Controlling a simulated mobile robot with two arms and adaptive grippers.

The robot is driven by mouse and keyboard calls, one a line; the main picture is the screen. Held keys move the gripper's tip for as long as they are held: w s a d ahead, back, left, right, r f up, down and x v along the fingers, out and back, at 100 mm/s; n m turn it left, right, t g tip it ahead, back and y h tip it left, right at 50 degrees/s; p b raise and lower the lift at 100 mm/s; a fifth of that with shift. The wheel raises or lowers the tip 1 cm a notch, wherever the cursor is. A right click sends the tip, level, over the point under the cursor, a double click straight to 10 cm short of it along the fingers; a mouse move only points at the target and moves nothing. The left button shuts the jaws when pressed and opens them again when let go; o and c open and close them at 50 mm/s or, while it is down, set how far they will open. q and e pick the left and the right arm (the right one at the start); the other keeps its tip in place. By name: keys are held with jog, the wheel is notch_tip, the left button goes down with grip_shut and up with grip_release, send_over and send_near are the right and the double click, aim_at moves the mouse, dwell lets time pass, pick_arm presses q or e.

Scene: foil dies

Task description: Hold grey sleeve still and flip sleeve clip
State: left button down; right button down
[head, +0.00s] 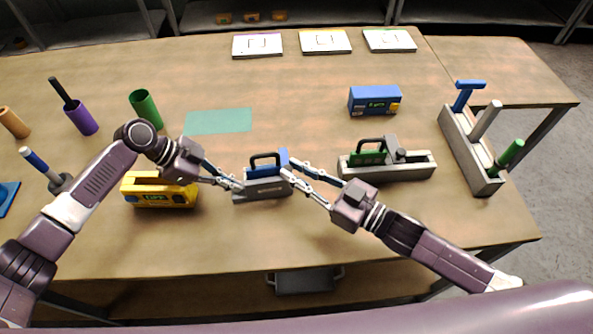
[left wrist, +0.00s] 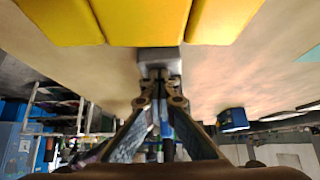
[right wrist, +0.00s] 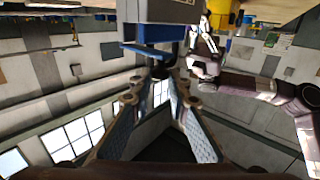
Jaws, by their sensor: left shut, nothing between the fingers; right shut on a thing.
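The grey sleeve (head: 265,188) lies on the table in front of me, with a blue block (head: 259,172) and a black handle above it. A blue upright piece, which looks like the sleeve clip (head: 283,157), stands at its right end. My left gripper (head: 240,187) is shut and empty at the sleeve's left end; the left wrist view shows a grey end (left wrist: 160,54) just beyond its tips. My right gripper (head: 288,171) is shut at the right end, apparently on the blue clip. In the right wrist view, a blue part (right wrist: 150,34) sits at its fingertips, which partly hide the grip.
A yellow block (head: 160,192) stands close on the left, under my left arm. A green block in a grey tray (head: 415,171) stands to the right, with a blue box (head: 375,100) behind. A long holder (head: 468,152) is further right. The table front is clear.

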jog(key=shift+r, duration=0.1)
jog(key=w+r+m+g+h, duration=0.2)
jog(key=w+r+m+g, duration=0.1)
jog(key=w+m+g, duration=0.1)
jog(key=w+a+r+m+g+h, duration=0.1)
jog(key=w+r+m+g+h, duration=0.1)
jog(key=w+g, duration=0.4)
jog(key=shift+w+r+m+h, duration=0.3)
jog(key=shift+w+r+m, duration=0.5)
jog(key=shift+m, duration=0.2)
dwell(0.7)
dwell(1.1)
